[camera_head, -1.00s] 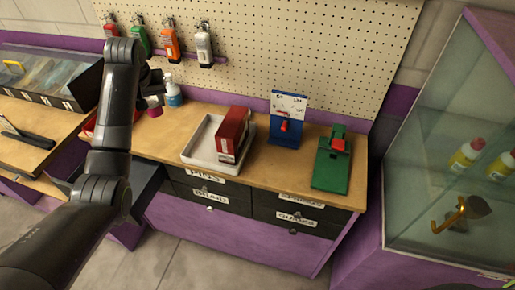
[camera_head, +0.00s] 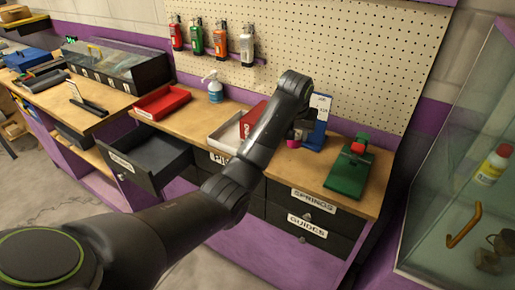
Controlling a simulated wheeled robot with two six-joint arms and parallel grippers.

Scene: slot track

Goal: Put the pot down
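My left arm comes in from the lower left and crosses in front of the workbench. Its gripper (camera_head: 298,134) is beyond the forearm, near the blue stand, and mostly hidden by its own wrist. A small pink thing (camera_head: 293,143), which looks like the pot, shows at the fingertips and appears held there. It is small in view, and I cannot tell whether it touches the bench. My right gripper is not in view.
A white tray (camera_head: 224,134) with a red box and a blue stand (camera_head: 317,137) are beside the gripper. A green device (camera_head: 346,172) stands right. A red tray (camera_head: 161,102) and bottle (camera_head: 215,88) stand left. An open drawer (camera_head: 150,160) juts out below. A glass case (camera_head: 462,150) is right.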

